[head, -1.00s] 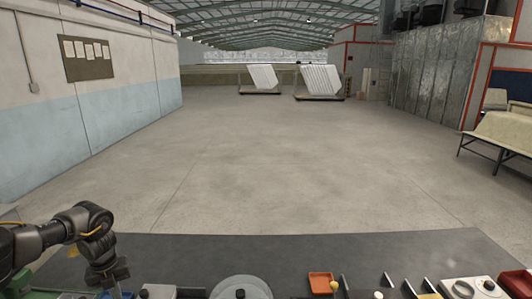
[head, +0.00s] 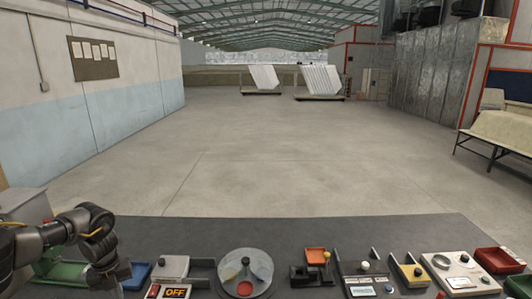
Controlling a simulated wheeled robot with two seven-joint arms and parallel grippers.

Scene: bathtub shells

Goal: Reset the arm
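My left arm comes in at the lower left, bent at a dark joint, with the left gripper (head: 108,276) hanging down over the left end of the dark bench. The fingers are small and dark, and I cannot tell whether they are open or shut. A blue tray (head: 138,275) lies just right of and behind the gripper, and a green tray (head: 70,272) is partly hidden behind my arm. My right arm and gripper are not in view.
The dark bench (head: 340,229) holds a switch box reading OFF (head: 176,291), a grey round dish (head: 262,262), an orange-red tray (head: 317,255), a yellow block (head: 412,276), a white device (head: 462,270) and a red tray (head: 498,261). The bench's far strip and the floor (head: 270,160) beyond are clear.

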